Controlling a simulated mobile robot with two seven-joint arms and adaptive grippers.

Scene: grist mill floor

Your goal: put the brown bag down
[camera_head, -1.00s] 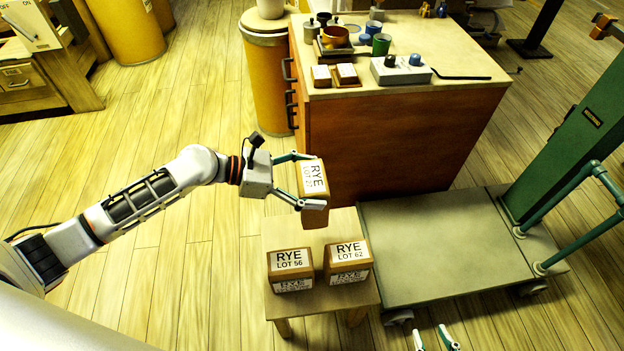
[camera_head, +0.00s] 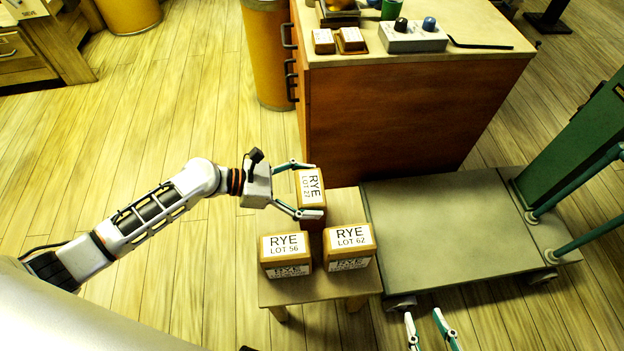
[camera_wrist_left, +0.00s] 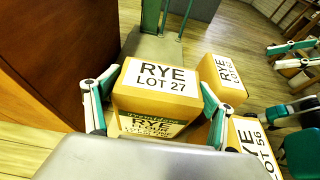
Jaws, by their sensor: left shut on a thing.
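The brown bag (camera_head: 311,203), labelled RYE LOT 27, is upright between the fingers of my left gripper (camera_head: 294,189). The gripper is shut on it from the left, and the bag also shows in the left wrist view (camera_wrist_left: 160,85). The bag is at the back of a small wooden stool (camera_head: 347,207), behind two other bags. Its lower end is partly hidden, so I cannot tell whether it touches the stool top. My right gripper (camera_head: 428,320) shows at the bottom edge, empty, with its fingertips apart.
Similar bags, RYE LOT 56 (camera_head: 286,253) and RYE LOT 62 (camera_head: 349,246), stand at the front of the stool. A flat green-framed cart (camera_head: 440,235) stands close on the right. A wooden cabinet (camera_head: 400,125) is behind. Open floor lies left.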

